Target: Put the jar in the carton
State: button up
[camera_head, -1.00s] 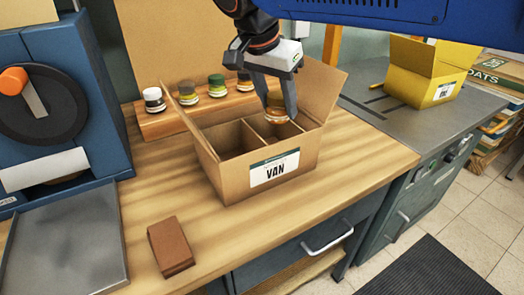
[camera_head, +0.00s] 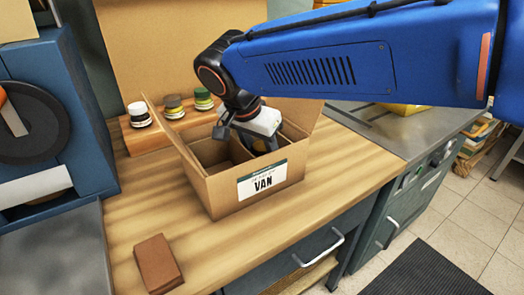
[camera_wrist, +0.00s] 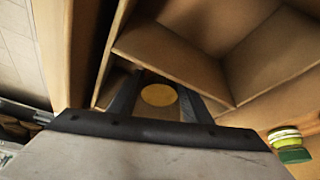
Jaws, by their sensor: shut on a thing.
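The open cardboard carton (camera_head: 225,196) with a VAN label stands on the wooden bench in the head view. A divider splits its inside into compartments, which the wrist view also shows (camera_wrist: 175,58). My gripper (camera_head: 252,142) reaches down into the right-hand compartment. In the wrist view my gripper (camera_wrist: 158,100) is shut on the jar (camera_wrist: 158,95), whose round yellow top shows between the two fingers. The jar is mostly hidden by my gripper and the carton walls. I cannot tell whether its base touches the carton floor.
Several other jars (camera_head: 173,106) stand on a wooden rack (camera_head: 150,140) behind the carton. A brown block (camera_head: 158,263) lies at the bench's front left. A blue machine (camera_head: 50,150) stands at left. The bench right of the carton is clear.

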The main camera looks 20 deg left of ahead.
jog(key=o, duration=1.2)
jog(key=v, duration=1.2)
jog(key=shift+s, duration=0.15)
